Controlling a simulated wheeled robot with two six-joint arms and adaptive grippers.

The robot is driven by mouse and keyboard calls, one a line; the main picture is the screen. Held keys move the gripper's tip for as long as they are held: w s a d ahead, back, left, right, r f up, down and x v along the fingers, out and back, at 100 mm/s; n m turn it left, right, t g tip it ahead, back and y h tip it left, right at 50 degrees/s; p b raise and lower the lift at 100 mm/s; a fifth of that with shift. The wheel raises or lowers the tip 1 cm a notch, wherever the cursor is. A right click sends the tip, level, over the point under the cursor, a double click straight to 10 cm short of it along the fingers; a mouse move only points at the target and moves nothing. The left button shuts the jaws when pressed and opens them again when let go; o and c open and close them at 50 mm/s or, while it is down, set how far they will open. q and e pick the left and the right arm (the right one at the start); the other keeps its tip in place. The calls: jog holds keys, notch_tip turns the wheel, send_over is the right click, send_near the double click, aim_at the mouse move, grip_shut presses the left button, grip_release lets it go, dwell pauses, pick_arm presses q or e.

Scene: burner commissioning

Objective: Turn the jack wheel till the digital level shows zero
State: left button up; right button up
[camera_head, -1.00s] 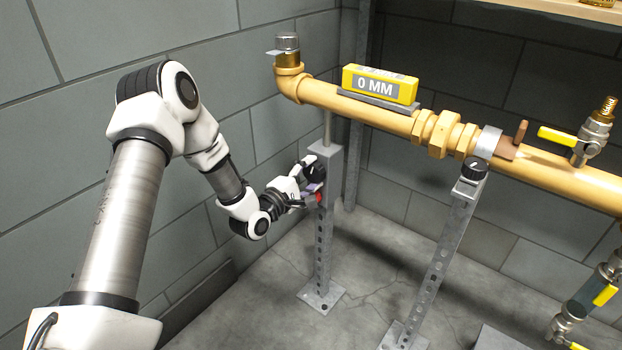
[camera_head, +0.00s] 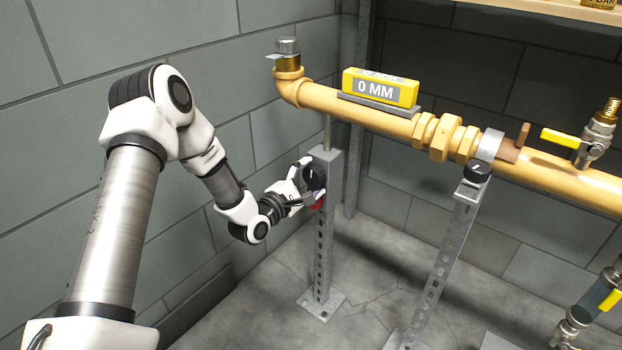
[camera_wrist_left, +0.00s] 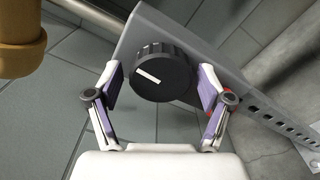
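The yellow digital level (camera_head: 380,87) sits on the brass-coloured pipe (camera_head: 335,101) and its display reads 0 MM. The jack wheel is a black ribbed knob (camera_head: 313,176) with a white mark, on the side of the left grey post (camera_head: 323,235). My left gripper (camera_head: 308,184) is at the wheel. In the left wrist view, the wheel (camera_wrist_left: 162,75) lies between the two spread fingertips (camera_wrist_left: 160,87), with a small gap visible on each side. The gripper is open and holds nothing. My right gripper is not in view.
A valve with a yellow handle (camera_head: 562,139) is on the pipe at right. A block wall is close behind my left arm. The floor between the posts is clear.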

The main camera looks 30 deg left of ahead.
pick_arm(q)
jog(key=shift+s, duration=0.1)
jog(key=s, duration=1.1)
jog(key=shift+s+a, duration=0.4)
jog(key=shift+a, duration=0.05)
